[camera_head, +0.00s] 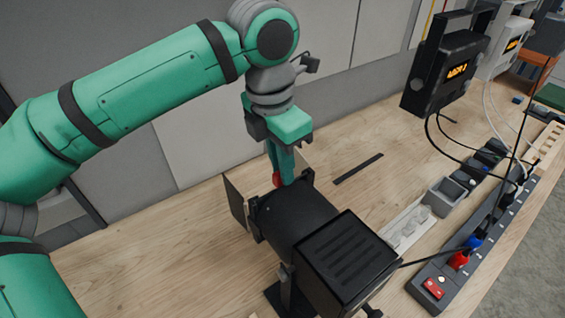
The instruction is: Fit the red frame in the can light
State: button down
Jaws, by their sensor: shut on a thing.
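The can light (302,222) is a black cylinder with a boxy, ribbed black housing (347,262) at its near end. It stands on the wooden bench, with its front end facing away and to the left. My gripper (282,178) points down at that front end. Its fingers are shut on the red frame (277,181), of which only a small red bit shows by the fingertips. The rest of the frame is hidden behind the fingers and the light. I cannot tell whether the frame touches the light's front holder.
A flat dark strip (358,168) lies on the bench. To the right are a white tray (408,228), a grey open box (445,196) and a long power strip (470,245) with coloured plugs. Black units with cables hang at upper right. The bench's left part is clear.

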jog(key=shift+d+f, duration=0.1)
jog(key=shift+f, duration=0.05)
jog(key=c, duration=1.7)
grip_release()
jog(key=shift+o, duration=0.2)
notch_tip(320, 180, up, 11)
jog(key=a, duration=0.1)
jog(key=shift+s+a+f, duration=0.15)
jog(key=shift+s, duration=0.15)
